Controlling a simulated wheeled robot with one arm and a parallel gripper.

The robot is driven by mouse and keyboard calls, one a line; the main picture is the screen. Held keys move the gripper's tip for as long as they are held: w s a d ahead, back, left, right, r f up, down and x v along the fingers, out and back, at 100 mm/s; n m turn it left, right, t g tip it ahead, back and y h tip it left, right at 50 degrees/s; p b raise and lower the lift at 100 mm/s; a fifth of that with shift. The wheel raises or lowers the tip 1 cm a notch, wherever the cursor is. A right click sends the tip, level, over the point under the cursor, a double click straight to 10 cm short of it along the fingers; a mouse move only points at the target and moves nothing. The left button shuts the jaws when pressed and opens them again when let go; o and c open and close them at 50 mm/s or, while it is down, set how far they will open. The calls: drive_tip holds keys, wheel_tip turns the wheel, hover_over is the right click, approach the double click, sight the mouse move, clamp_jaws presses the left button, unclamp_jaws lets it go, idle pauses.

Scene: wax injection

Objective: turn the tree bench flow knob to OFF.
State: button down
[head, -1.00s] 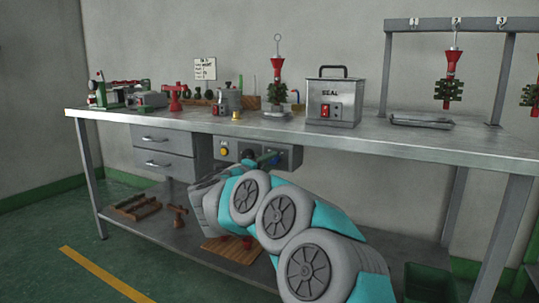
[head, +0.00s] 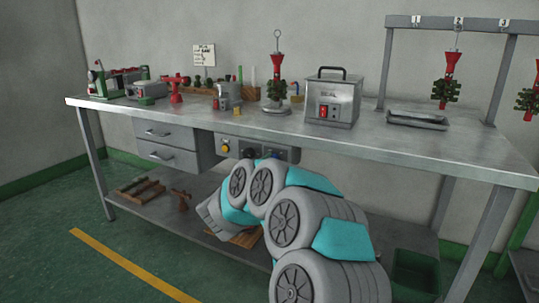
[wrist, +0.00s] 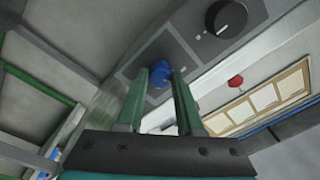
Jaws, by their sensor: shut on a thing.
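A grey control panel (head: 291,155) hangs under the bench's front edge, right of the drawers. In the wrist view, the panel (wrist: 190,45) carries a blue knob (wrist: 160,73) and a larger black knob (wrist: 226,18) with a white pointer line. The green fingers of my gripper (wrist: 161,78) stand on either side of the blue knob and are shut on it. No label can be read, so I cannot tell the knob's setting.
A yellow button (head: 225,149) sits at the panel's left, beside the drawers (head: 160,142). The metal bench top (head: 340,137) above holds several tools, a wax tree (head: 276,92) and a steel SEAL box (head: 331,100). A lower shelf (head: 150,207) lies below.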

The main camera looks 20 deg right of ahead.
drive_tip(key=shift+n+p, duration=0.75)
drive_tip(key=shift+n, duration=0.75)
drive_tip(key=c, duration=0.5)
unclamp_jaws()
drive_tip(key=shift+c, duration=0.2)
drive_tip(key=v, duration=0.7)
drive_tip(key=shift+s+a+b, duration=0.25)
drive_tip(key=shift+s+b, duration=0.05)
drive_tip(key=shift+b, duration=0.1)
